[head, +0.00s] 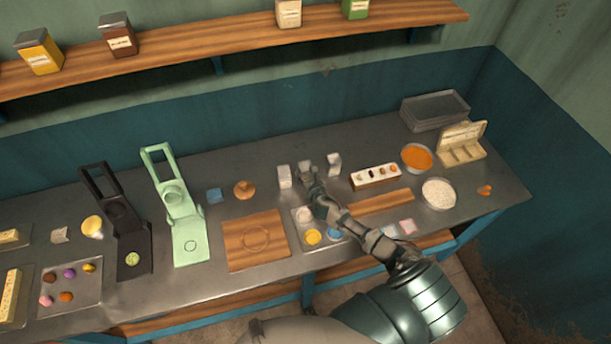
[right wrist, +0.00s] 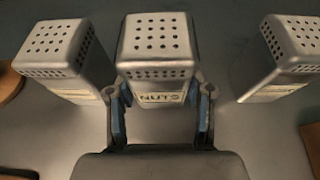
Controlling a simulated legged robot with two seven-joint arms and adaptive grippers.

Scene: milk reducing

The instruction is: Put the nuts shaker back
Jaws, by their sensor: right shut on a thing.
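The nuts shaker (right wrist: 158,55) is a silver box-shaped shaker with a holed top and a "NUTS" label. In the right wrist view it stands upright between the two fingers of my right gripper (right wrist: 160,115), which is shut on it. In the head view my right gripper (head: 310,178) is at the middle of the counter and mostly hides this shaker. Similar shakers stand at its left (right wrist: 62,60) and right (right wrist: 280,60), apart from it. I cannot tell whether its base touches the counter. My left gripper is not in view.
A tray with small bowls (head: 299,240) lies in front of the shakers, partly under my right arm. A wooden board (head: 240,255) is to the left. A condiment box (head: 360,182), an orange-filled bowl (head: 417,157) and a white-filled bowl (head: 438,193) are to the right.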

